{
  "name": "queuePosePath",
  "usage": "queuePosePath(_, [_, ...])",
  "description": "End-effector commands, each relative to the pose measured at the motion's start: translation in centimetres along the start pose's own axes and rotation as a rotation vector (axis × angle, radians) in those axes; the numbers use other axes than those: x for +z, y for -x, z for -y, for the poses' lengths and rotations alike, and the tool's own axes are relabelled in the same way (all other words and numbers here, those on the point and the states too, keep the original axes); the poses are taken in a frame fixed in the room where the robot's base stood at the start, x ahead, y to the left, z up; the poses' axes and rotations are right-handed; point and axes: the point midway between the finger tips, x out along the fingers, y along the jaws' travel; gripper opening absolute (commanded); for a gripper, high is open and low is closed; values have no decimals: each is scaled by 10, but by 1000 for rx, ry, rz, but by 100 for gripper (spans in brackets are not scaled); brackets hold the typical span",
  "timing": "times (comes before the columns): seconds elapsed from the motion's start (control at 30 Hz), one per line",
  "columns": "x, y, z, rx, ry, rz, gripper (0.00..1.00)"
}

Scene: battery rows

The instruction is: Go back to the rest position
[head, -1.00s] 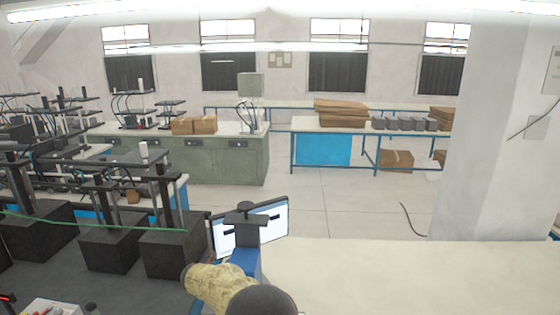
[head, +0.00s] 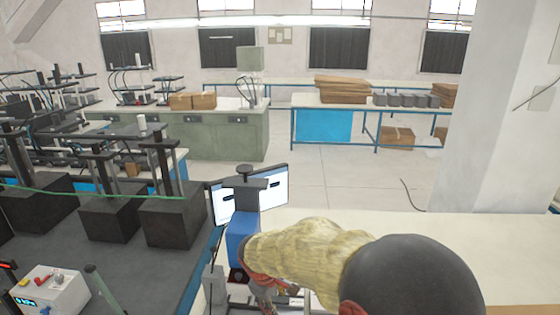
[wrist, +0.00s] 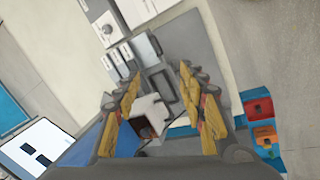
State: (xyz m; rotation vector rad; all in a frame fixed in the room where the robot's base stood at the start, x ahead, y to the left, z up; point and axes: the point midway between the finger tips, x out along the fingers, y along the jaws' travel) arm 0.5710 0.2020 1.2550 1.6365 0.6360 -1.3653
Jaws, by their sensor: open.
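My gripper (wrist: 160,77) shows in the wrist view with its two yellow-and-grey fingers spread apart. Nothing is clearly held between them. A white and dark object (wrist: 150,112) shows between the fingers, but how far below them it lies is unclear. In the head view my gripper (head: 266,284) is partly visible at the bottom centre, beneath my yellow-covered arm, over the area in front of the monitor.
A monitor (head: 273,188) stands behind a blue and black device (head: 241,230). Black blocks (head: 172,220) with posts stand left. A white box (head: 48,290) sits at lower left. Red and blue bins (wrist: 258,106) lie right in the wrist view. The pale tabletop (head: 340,222) looks clear behind my arm.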

Motion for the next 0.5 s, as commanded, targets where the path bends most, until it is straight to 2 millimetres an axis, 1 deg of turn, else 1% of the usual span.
queuePosePath(0.03, [24,1,6,-16,-82,4,41])
queuePosePath(0.07, [36,4,10,-27,-131,6,41])
queuePosePath(0.1, [53,8,16,-42,-195,11,41])
queuePosePath(0.17, [77,13,25,-62,-286,14,41])
queuePosePath(0.2, [93,16,32,-76,-345,16,41])
queuePosePath(0.33, [140,23,55,-113,-517,13,41])
queuePosePath(0.5, [193,25,88,-150,-706,-10,41])
